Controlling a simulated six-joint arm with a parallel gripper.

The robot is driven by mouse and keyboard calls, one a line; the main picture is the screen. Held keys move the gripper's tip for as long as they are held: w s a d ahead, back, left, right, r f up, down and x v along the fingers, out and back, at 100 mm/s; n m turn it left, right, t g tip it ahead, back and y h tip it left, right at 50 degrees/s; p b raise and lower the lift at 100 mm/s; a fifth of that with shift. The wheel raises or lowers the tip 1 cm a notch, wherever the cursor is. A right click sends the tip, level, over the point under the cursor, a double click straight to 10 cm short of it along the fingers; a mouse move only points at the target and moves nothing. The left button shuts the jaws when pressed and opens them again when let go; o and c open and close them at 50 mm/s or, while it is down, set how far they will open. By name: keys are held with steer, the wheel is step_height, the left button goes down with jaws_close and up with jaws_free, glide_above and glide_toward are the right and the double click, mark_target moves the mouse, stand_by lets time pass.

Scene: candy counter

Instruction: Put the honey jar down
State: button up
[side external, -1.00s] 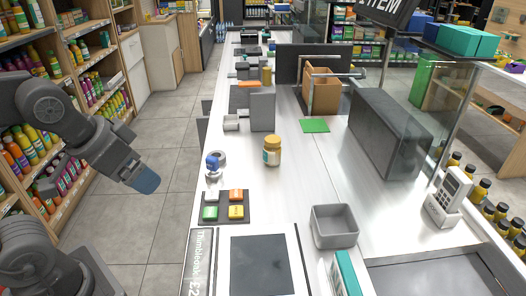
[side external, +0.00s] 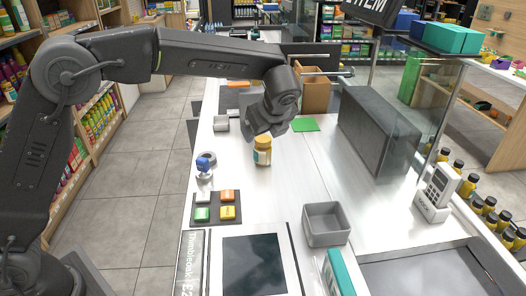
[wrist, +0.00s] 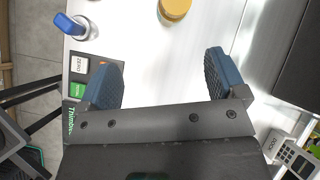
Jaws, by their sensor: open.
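The honey jar (side external: 262,155), with a yellow lid and a pale label, stands upright on the white counter in the side external view. In the wrist view its round yellow lid (wrist: 174,9) shows at the top edge, beyond the fingertips. My gripper (wrist: 165,80) is open and empty, its two blue pads wide apart with bare counter between them.
A flat green square (side external: 305,124) lies behind the jar. A grey open bin (side external: 327,240) stands front right, and a button pad (side external: 216,221) front left. A blue-topped item (side external: 204,165) is left of the jar. A dark box behind glass (side external: 378,130) bounds the right.

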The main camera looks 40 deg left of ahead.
mark_target(266, 144)
steer(key=w+a+f+m, duration=0.1)
steer(key=w+f, duration=0.1)
steer(key=f, duration=0.1)
steer(key=w+a+f, duration=0.1)
steer(key=w+f, duration=0.1)
steer(key=f, duration=0.1)
steer(key=w+a+f+m, duration=0.1)
steer(key=w+f, duration=0.1)
steer(key=f, duration=0.1)
steer(key=shift+f+m+y, duration=0.25)
steer(key=shift+m+y, duration=0.05)
steer(key=shift+y, duration=0.1)
steer(key=x, duration=0.2)
steer(key=a+x, duration=0.1)
steer(key=x, duration=0.1)
steer(key=shift+s+r, duration=0.1)
steer(key=shift+r, duration=0.05)
steer(key=shift+w+a+f, duration=0.25)
steer(key=shift+f, duration=0.15)
steer(key=shift+r, duration=0.1)
steer(key=c, duration=1.3)
